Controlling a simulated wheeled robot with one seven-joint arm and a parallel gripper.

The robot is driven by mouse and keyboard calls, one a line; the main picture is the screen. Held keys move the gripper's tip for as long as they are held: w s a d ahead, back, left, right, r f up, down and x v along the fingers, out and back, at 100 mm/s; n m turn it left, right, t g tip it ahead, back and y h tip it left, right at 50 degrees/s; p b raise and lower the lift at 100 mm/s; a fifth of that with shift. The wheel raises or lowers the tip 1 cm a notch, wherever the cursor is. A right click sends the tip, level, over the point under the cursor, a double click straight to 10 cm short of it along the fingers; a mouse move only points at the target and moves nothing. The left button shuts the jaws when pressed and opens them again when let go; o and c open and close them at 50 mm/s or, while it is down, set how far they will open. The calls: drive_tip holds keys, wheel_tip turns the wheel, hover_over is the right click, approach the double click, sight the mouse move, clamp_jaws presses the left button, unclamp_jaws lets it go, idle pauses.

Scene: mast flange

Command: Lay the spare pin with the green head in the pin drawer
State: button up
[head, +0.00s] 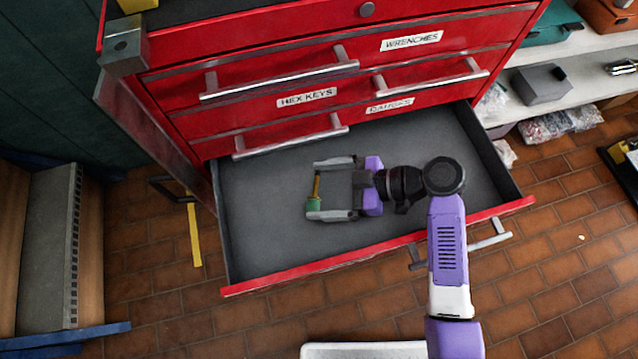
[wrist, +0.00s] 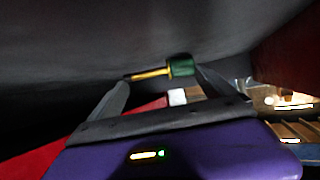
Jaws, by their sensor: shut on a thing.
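The spare pin (head: 316,187) has a brass shank and a green head (head: 313,205). My gripper (head: 316,188) is shut on the pin, with the pin held lengthwise between its two fingertips. The pin also shows in the wrist view (wrist: 152,74), its green head (wrist: 181,66) beside the right finger. The open pin drawer (head: 265,235) is the bottom drawer of the red cabinet. My gripper is over the grey inside of this drawer, left of its middle. I cannot tell whether the pin touches the drawer floor.
The drawer's red front edge (head: 375,250) is nearest me. Shut drawers labelled wrenches, hex keys and gauges rise above it, with a protruding handle (head: 290,137). The drawer floor around my gripper looks empty. A shelf with a grey bin (head: 541,84) stands at the right.

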drive_tip(key=shift+f, duration=0.1)
drive_tip(key=o, duration=1.1)
drive_tip(key=shift+r, duration=0.2)
drive_tip(key=p+v, duration=0.1)
drive_tip(key=v, duration=1.1)
